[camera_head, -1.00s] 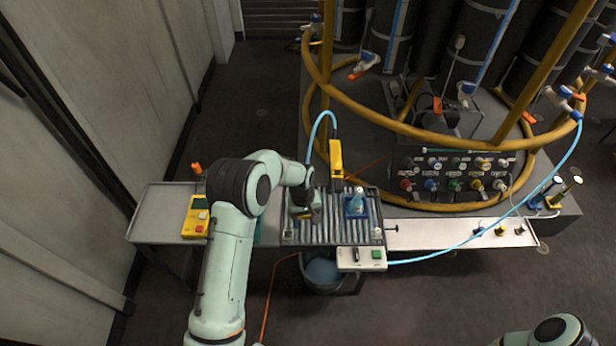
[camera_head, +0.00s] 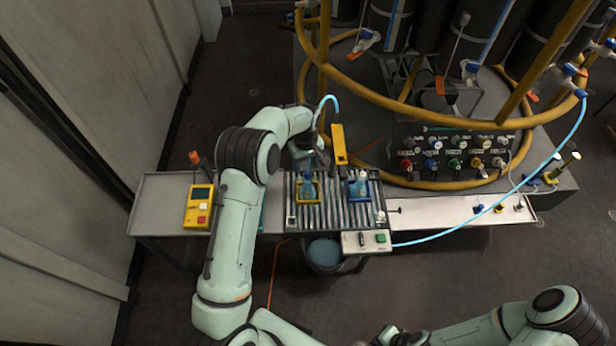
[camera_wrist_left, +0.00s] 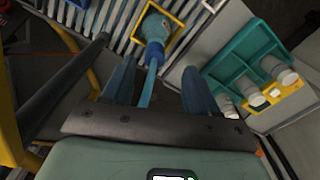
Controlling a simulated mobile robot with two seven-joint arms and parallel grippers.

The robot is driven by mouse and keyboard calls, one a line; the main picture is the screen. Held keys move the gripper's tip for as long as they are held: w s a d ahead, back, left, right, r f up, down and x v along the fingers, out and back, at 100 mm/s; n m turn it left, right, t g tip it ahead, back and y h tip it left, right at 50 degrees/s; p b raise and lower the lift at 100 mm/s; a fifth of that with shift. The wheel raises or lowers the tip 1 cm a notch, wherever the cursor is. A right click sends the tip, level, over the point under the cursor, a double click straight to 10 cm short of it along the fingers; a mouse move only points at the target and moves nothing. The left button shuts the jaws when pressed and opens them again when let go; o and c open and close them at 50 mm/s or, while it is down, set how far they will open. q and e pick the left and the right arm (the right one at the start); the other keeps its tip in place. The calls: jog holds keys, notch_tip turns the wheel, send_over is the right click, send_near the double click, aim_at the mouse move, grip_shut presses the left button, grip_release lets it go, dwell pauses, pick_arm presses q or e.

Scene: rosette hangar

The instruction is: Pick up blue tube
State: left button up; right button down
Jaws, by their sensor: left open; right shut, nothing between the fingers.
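My left gripper (camera_head: 310,164) is above the ribbed rack, just behind a bottle with a blue top (camera_head: 308,189) in a yellow square holder. In the left wrist view my left gripper (camera_wrist_left: 157,66) is open, its two fingers apart. The bottle's blue neck (camera_wrist_left: 153,54) and a thin blue tube (camera_wrist_left: 146,92) below it show in the gap between the fingers; I cannot tell whether they touch. A second bottle (camera_head: 358,184) sits in a blue holder to the right. A light-blue hose (camera_head: 327,99) arches over a yellow upright part (camera_head: 338,144). My right gripper is out of view.
A yellow handheld device (camera_head: 199,206) lies on the left shelf. A control box (camera_head: 367,241) is at the rack's front, above a bucket (camera_head: 325,254). Yellow rails (camera_head: 400,128) and a valve panel stand behind. A teal rack (camera_wrist_left: 245,58) shows in the wrist view.

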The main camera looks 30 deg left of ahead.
aim_at(308, 172)
pick_arm(q)
jog(key=f, duration=0.5)
jog(key=shift+w+d+f+p, duration=0.15)
jog(key=shift+w+p, duration=0.2)
jog(key=shift+w, duration=0.05)
jog(key=shift+s, duration=0.1)
pick_arm(e)
jog(key=shift+w+r, duration=0.45)
pick_arm(q)
grip_shut()
